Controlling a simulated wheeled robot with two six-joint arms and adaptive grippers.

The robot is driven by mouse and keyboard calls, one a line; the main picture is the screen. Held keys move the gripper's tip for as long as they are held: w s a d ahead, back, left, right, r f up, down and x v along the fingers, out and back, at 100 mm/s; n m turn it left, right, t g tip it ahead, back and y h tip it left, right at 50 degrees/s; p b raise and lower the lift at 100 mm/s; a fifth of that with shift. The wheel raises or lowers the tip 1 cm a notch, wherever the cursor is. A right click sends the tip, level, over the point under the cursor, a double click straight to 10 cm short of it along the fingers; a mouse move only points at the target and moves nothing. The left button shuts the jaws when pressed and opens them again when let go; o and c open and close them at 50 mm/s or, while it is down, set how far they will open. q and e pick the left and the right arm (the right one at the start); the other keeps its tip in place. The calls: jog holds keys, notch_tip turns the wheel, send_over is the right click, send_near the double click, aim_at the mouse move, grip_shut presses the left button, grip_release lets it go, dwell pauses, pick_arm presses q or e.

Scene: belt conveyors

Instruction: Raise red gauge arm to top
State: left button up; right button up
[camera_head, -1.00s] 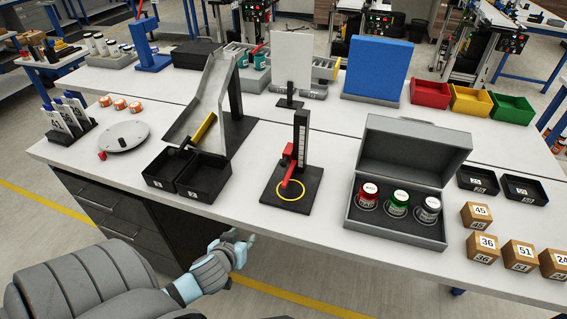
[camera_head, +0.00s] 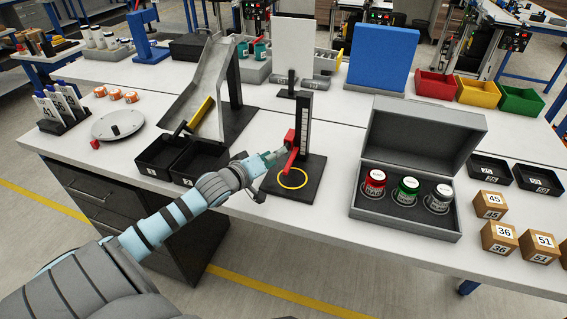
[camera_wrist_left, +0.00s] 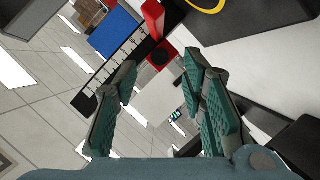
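The gauge has a black upright post with a white scale (camera_head: 305,122) on a black base (camera_head: 310,183) marked with a yellow ring. Its red arm (camera_head: 291,158) sits low on the post and slants down toward the ring. My left gripper (camera_head: 271,170) is just left of the red arm, above the base's left edge. In the left wrist view the fingers (camera_wrist_left: 160,82) are spread with nothing between them. The red arm (camera_wrist_left: 153,18) and the scale (camera_wrist_left: 120,50) lie beyond the fingertips; contact is not clear. My right gripper is not in view.
Two black bins (camera_head: 163,155) and a grey chute (camera_head: 214,80) stand to the left. An open grey case (camera_head: 405,224) with three capped jars stands close on the right. A white panel on a stand (camera_head: 293,45) is behind the post.

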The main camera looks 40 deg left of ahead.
pick_arm(q)
jog(key=b+x, duration=0.1)
jog(key=x, duration=0.4)
jog(key=shift+w+f, duration=0.1)
jog(key=shift+f, duration=0.05)
jog(key=shift+w, duration=0.25)
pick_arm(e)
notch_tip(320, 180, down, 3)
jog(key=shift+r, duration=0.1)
pick_arm(q)
grip_shut()
